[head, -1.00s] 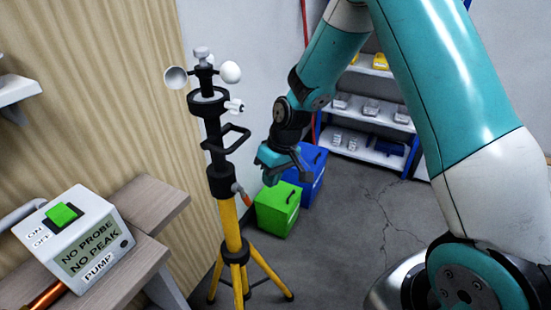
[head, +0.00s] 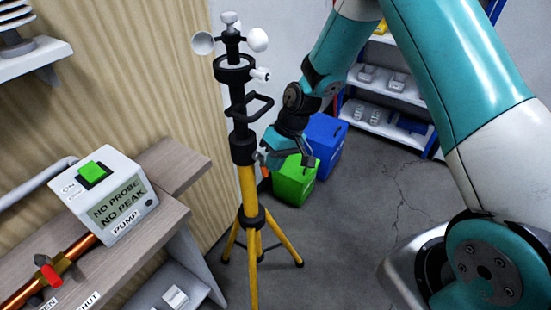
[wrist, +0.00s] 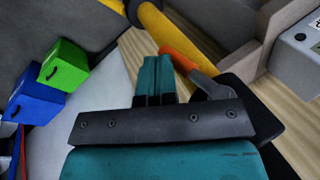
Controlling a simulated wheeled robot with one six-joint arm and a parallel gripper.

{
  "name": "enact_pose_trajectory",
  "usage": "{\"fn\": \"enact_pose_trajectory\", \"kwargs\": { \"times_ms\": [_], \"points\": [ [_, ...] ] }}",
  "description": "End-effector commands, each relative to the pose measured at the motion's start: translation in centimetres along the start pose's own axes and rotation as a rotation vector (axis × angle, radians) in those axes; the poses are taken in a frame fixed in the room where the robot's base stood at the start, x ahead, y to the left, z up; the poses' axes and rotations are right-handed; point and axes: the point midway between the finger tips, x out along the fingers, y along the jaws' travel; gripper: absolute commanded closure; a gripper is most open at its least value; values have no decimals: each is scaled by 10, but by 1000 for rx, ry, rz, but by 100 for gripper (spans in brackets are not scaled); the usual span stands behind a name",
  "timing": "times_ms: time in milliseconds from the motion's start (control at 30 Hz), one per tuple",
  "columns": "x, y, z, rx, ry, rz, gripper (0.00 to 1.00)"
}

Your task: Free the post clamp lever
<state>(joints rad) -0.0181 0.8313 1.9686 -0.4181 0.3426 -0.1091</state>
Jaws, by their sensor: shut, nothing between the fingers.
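The tripod stand (head: 247,190) has yellow legs and a black upper post. A clamp lever with an orange handle sits on the post's right side. In the head view it is mostly hidden by my gripper (head: 269,163). In the wrist view the orange handle (wrist: 180,60) and its grey arm (wrist: 213,86) show just right of my gripper's fingers (wrist: 153,78). The teal fingers are together and empty. They are beside the lever; I cannot tell whether they touch it.
A black bracket (head: 262,106) and white wind cups (head: 203,43) are higher on the mast. A pump box (head: 120,205) stands on the wooden bench (head: 178,170) at left. Green (head: 294,182) and blue (head: 328,140) boxes are on the floor behind. Open floor lies to the right.

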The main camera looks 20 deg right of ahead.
Motion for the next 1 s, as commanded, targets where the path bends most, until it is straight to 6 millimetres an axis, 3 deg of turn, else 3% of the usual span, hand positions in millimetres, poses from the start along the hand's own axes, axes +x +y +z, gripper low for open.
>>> {"fn": "enact_pose_trajectory", "kwargs": {
  "times_ms": [300, 667, 1000],
  "points": [
    [8, -4, 4, 42, -68, -202, 100],
    [8, -5, 4, 41, -68, -201, 100],
    [-6, -11, 3, 42, -68, -201, 100]
  ]
}}
